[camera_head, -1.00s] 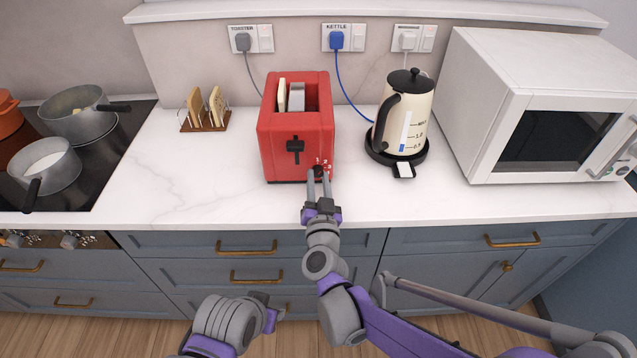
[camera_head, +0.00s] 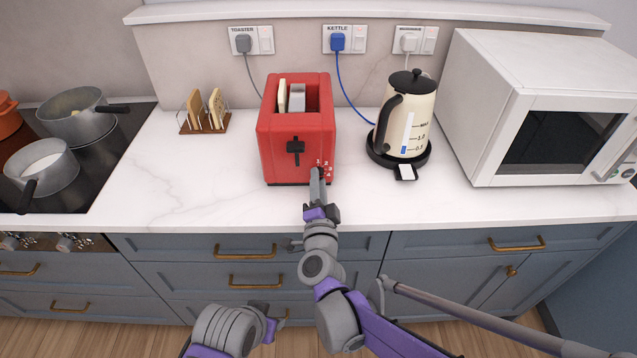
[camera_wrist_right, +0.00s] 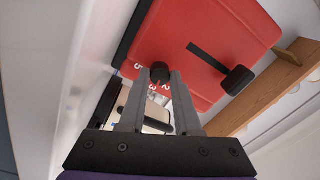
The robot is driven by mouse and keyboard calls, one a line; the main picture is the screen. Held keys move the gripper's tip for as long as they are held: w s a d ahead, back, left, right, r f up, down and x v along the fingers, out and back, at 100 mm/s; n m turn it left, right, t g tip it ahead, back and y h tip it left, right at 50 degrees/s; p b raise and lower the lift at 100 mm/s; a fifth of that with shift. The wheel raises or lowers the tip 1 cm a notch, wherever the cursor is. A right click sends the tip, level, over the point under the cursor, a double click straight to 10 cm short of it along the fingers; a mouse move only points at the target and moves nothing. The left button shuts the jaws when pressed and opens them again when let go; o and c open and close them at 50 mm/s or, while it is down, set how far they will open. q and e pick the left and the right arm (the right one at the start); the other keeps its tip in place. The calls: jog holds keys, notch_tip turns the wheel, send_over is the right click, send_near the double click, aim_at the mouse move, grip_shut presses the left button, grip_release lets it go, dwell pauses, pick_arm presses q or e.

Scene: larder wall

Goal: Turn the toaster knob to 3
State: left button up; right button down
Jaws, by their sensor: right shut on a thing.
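The red toaster (camera_head: 278,130) stands on the counter with bread in one slot and a black lever on its front. Its small dark knob (camera_wrist_right: 159,72) sits low on the right of the front, ringed by white numerals. My right gripper (camera_head: 317,172) is shut on the knob, which is between its two fingertips in the wrist view (camera_wrist_right: 160,80). The fingers hide most of the knob in the head view, and I cannot read which number it points to.
A cream kettle (camera_head: 408,115) on its base stands right of the toaster, and a white microwave (camera_head: 480,105) is farther right. A toast rack (camera_head: 205,122) and a hob with pans (camera_head: 75,115) are at left. The counter (camera_head: 200,190) before the toaster is clear.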

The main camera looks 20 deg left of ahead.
jog(key=shift+m, duration=0.4)
jog(key=c, duration=0.6)
grip_release()
jog(key=shift+s, duration=0.1)
jog(key=v, duration=1)
jog(key=shift+s, duration=0.3)
jog(key=shift+d, duration=0.1)
